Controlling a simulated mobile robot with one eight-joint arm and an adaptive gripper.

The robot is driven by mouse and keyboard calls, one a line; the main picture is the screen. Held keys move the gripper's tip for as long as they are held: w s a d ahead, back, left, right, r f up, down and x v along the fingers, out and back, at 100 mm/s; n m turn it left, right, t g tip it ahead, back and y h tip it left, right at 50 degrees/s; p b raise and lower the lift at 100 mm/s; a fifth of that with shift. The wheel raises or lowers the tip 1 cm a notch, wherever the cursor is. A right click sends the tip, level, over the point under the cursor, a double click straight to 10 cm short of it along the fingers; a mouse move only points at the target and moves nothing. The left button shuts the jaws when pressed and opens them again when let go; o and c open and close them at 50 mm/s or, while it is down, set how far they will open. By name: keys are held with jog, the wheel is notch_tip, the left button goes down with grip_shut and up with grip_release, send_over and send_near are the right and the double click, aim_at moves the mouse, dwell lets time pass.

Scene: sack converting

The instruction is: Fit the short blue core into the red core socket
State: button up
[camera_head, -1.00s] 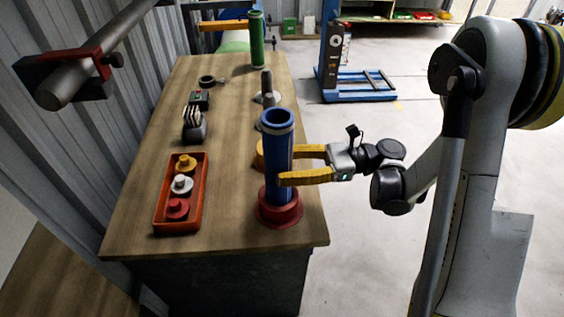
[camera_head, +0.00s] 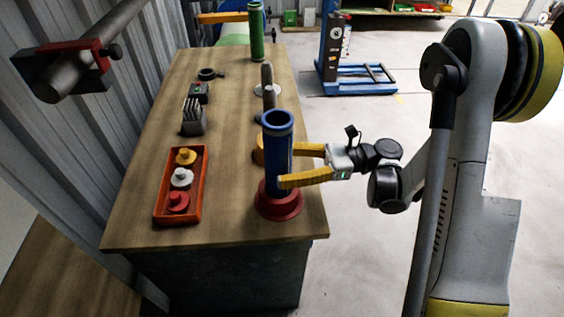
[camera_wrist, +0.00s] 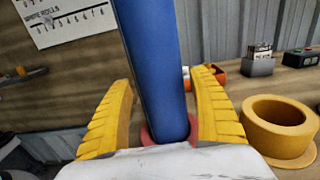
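The short blue core (camera_head: 278,150) stands upright at the red core socket (camera_head: 278,203), near the front right of the bench. Its lower end meets the socket, whose flange shows around it; how deep it sits is hidden. My gripper (camera_head: 291,167) reaches in from the right with its yellow fingers on either side of the core. In the wrist view my gripper (camera_wrist: 165,108) has narrow gaps between both fingers and the blue core (camera_wrist: 155,70), so it looks open around it. A bit of the red socket (camera_wrist: 150,138) shows behind the core's foot.
A yellow socket (camera_wrist: 278,120) stands close by, partly behind the core in the head view. A pale socket with a grey post (camera_head: 268,92) and a green core (camera_head: 256,35) stand farther back. An orange tray (camera_head: 158,208) with small parts lies left. Bare bench lies between.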

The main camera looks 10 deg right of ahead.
jog(key=shift+d, duration=0.1)
jog(key=d, duration=0.7)
jog(key=shift+s+d, duration=0.15)
jog(key=shift+d, duration=0.05)
dwell(0.4)
